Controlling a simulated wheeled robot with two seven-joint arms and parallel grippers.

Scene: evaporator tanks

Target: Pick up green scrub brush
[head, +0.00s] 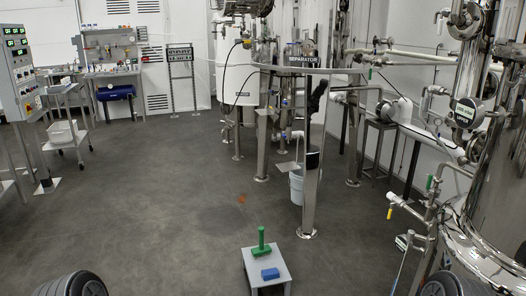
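The green scrub brush (262,245) stands on the far part of a small grey stool (284,270), at the bottom middle of the head view. Its handle points up and its wide base rests on the stool top. A blue block-like object (270,274) lies nearer on the same stool, a little apart from the brush. Neither of my grippers shows in the head view. Only dark rounded parts, seemingly of my own arms, show at the bottom left and bottom right edges.
Grey floor is open left of the stool. A metal post (311,195) stands behind it at the right, with a light blue bucket (297,187) beside it. Tanks and pipes fill the right side. A cart with a white bin (62,132) stands far left. A small orange spot (241,199) marks the floor.

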